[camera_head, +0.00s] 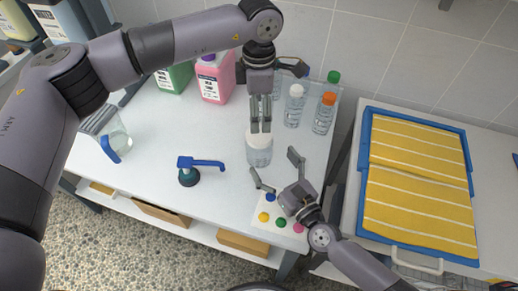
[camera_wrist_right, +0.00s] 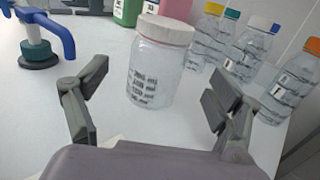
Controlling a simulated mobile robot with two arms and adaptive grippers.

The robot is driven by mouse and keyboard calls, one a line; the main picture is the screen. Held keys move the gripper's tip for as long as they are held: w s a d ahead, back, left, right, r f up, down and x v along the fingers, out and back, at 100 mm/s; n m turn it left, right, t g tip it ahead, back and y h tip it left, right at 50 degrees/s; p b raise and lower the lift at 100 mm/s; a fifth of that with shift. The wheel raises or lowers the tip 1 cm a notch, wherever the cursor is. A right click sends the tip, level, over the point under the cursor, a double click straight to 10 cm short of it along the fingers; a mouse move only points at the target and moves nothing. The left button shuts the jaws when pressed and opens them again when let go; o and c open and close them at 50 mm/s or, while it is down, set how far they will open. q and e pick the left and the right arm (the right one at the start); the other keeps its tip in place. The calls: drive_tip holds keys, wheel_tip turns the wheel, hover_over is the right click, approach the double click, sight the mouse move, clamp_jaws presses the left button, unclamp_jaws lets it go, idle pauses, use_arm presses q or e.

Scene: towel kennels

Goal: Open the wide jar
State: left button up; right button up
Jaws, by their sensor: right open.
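The wide jar (camera_head: 259,155) is clear, with a white lid (camera_head: 259,137), and stands upright on the white table. It also shows in the right wrist view (camera_wrist_right: 153,72), with dark measuring marks and its lid on. My right gripper (camera_head: 272,161) is open on the near side of the jar. In the right wrist view its fingers stand wide apart, with the jar beyond and between them, not gripped. My left gripper (camera_head: 261,130) points down at the lid from above. Its fingers appear close together; whether they touch the lid or are shut is unclear.
Several capped bottles (camera_head: 323,116) stand behind the jar to the right. Pink (camera_head: 215,80) and green (camera_head: 178,78) jugs are at the back. A blue-handled tool (camera_head: 189,174) and a glass jug (camera_head: 115,140) are left. A blue tray (camera_head: 364,170) with yellow towels lies right.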

sight(258, 142)
drive_tip(key=x, duration=0.8)
drive_tip(key=shift+w+a+f, duration=0.1)
drive_tip(key=shift+w, duration=0.1)
drive_tip(key=shift+c, duration=0.3)
